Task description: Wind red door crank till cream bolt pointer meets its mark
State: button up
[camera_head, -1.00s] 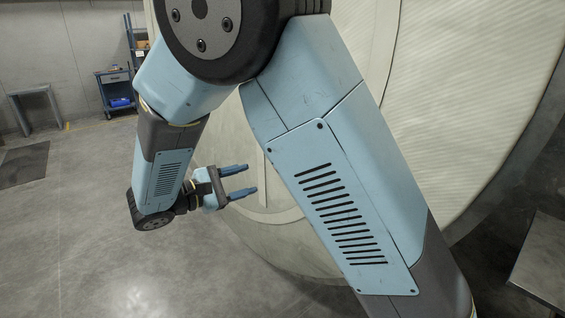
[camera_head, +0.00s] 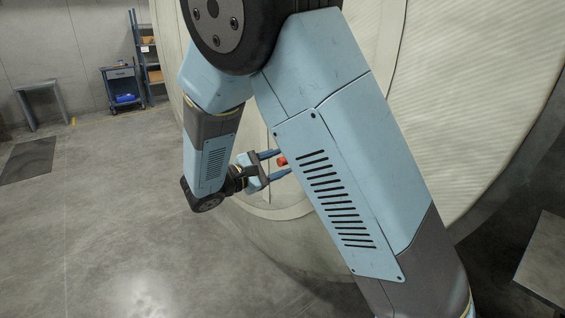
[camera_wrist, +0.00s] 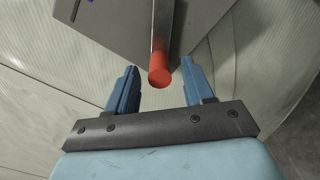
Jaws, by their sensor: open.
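The red crank knob (camera_wrist: 160,76) shows in the wrist view at the end of a metal bar (camera_wrist: 162,32) that runs up over a grey plate (camera_wrist: 118,22). My gripper (camera_wrist: 159,66) is open, with one blue finger on either side of the knob and a visible gap on both sides. In the head view, the red knob (camera_head: 281,161) shows as a small spot between the fingers of my gripper (camera_head: 285,162); my arm hides most of the crank area. I cannot make out the cream bolt pointer or its mark.
The large pale ribbed chamber wall (camera_head: 470,90) fills the right. A grey table (camera_head: 545,262) stands at lower right. A blue cart (camera_head: 122,88) and a grey bench (camera_head: 40,98) stand far back left. The concrete floor at left is clear apart from a dark mat (camera_head: 28,160).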

jog(key=shift+x, duration=1)
jog(key=shift+c, duration=0.4)
grip_shut()
